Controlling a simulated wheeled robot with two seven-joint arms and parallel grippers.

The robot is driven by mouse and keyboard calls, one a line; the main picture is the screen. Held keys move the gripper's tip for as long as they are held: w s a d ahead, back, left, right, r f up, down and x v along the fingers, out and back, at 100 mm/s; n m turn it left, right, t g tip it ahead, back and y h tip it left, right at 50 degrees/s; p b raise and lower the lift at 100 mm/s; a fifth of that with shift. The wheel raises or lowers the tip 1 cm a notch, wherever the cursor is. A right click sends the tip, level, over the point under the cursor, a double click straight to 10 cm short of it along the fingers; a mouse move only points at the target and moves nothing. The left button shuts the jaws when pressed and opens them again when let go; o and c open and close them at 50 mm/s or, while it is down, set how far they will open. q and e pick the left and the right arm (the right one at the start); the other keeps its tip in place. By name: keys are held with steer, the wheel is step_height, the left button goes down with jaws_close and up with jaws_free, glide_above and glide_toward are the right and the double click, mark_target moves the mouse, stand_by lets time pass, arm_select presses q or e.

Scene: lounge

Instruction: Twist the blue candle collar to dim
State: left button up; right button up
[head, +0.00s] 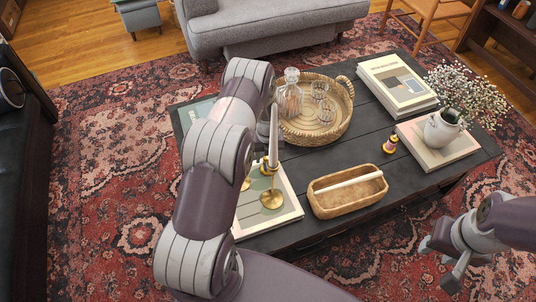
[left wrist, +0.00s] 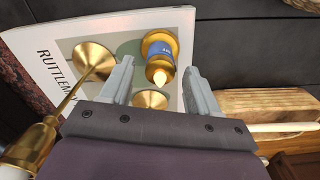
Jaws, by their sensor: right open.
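The blue candle collar (left wrist: 161,50) is a blue band around a short gold candle light (left wrist: 157,38) with a pale flame-shaped tip, in the left wrist view. It lies between the two fingers of my left gripper (left wrist: 159,66), which are spread apart with a gap on each side; I cannot tell how far below them it is. In the head view my left arm hides this candle and most of that gripper. My right gripper (head: 455,262) is open and empty at the lower right, over the rug, clear of the table.
Brass candlesticks (head: 271,198), one with a tall candle (head: 273,138), stand close to my left arm. A large book (left wrist: 40,36) lies beneath. A wooden tray (head: 346,205), a wicker basket (head: 318,134) and a pink-banded gold candle (head: 390,145) are on the dark table (head: 385,108).

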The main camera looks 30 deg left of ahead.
arm_select(q)
step_height(320, 180, up, 13)
steer(key=p, duration=0.1)
steer(key=shift+f, duration=0.15)
stand_by(0.4)
